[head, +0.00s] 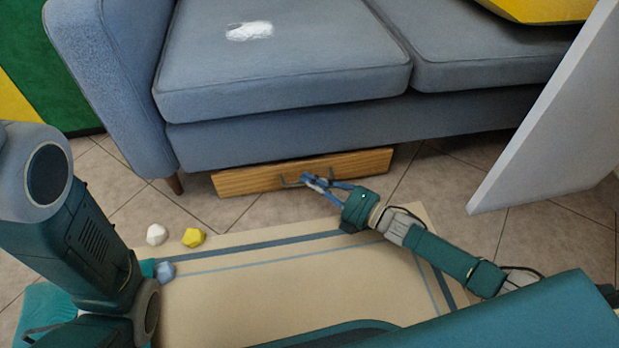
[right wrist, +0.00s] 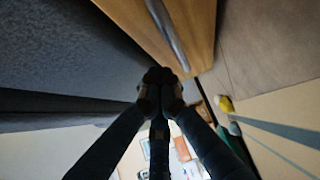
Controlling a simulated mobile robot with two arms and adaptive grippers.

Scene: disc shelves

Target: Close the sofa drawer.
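The wooden sofa drawer (head: 345,165) is low under the front of the grey-blue sofa (head: 280,88). Its front panel shows below the seat base; how far it stands out is hard to tell. Its metal handle (head: 288,182) is on the front. My right gripper (head: 306,179) is at the drawer front, close to the handle. In the right wrist view its fingertips (right wrist: 160,82) are together, with nothing seen between them. The handle (right wrist: 168,36) and the wooden front (right wrist: 202,30) are just beyond the tips. My left arm is at the left; its gripper is not visible.
A beige rug (head: 270,300) with blue stripes lies before the sofa. White (head: 156,234), yellow (head: 194,237) and blue (head: 165,271) faceted pieces lie near its left edge. A white panel (head: 550,110) stands at the right. Tiled floor is clear left of the drawer.

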